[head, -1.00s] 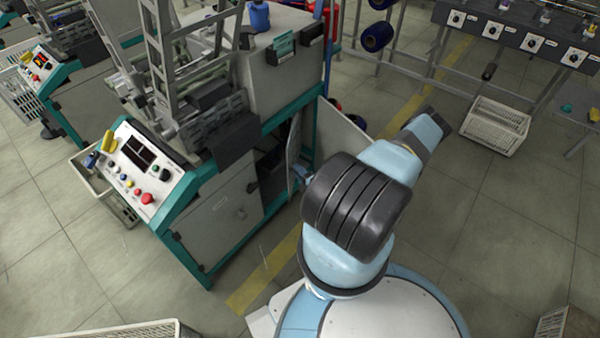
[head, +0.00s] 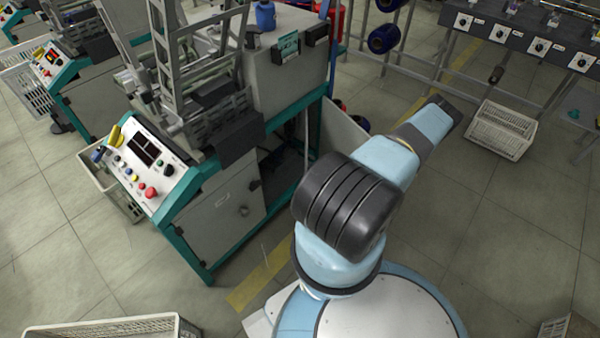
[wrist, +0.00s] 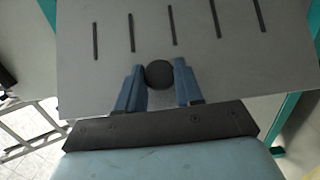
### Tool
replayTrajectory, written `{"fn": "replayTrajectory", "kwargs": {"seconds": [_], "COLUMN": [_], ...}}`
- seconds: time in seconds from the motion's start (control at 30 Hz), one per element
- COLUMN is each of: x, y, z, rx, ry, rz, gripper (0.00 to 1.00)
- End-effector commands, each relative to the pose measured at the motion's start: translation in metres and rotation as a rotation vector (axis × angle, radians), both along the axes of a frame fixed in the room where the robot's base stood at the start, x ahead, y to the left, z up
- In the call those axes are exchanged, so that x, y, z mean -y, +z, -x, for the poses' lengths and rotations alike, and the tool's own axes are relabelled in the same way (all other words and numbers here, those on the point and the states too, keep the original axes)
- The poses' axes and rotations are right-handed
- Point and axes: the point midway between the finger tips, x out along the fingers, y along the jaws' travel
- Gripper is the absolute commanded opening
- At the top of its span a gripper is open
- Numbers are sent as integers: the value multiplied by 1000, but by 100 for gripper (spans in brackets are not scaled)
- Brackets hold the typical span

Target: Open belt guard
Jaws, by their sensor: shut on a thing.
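In the wrist view the belt guard (wrist: 225,75) is a flat grey panel with a row of dark slots. A round black knob (wrist: 158,74) sits on it. My gripper (wrist: 157,86) has its blue fingers on both sides of the knob and is shut on it. In the head view, the bobbin winding machine (head: 222,205) has a dark opening (head: 278,170) low on its right part. A grey panel (head: 343,132) stands out beside that opening; I cannot tell whether it is the guard I hold. My gripper is hidden behind my arm in the head view.
The control panel (head: 148,165) with buttons is on the machine's left front. A white crate (head: 500,130) stands on the floor at right, below a bench with dials (head: 520,38). Another crate (head: 105,328) is at bottom left. The floor between my base and the right crate is clear.

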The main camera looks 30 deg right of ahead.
Motion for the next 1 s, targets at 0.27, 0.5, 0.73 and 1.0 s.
{"fn": "replayTrajectory", "kwargs": {"seconds": [0.27, 0.5, 0.73, 1.0], "x": [34, 35, 34, 34], "y": [-2, -2, -1, 0], "z": [16, 17, 17, 17], "rx": [-10, -11, -9, -7], "ry": [79, 81, 82, 82], "rz": [5, 3, 2, 1], "gripper": [0, 0, 51, 60]}}
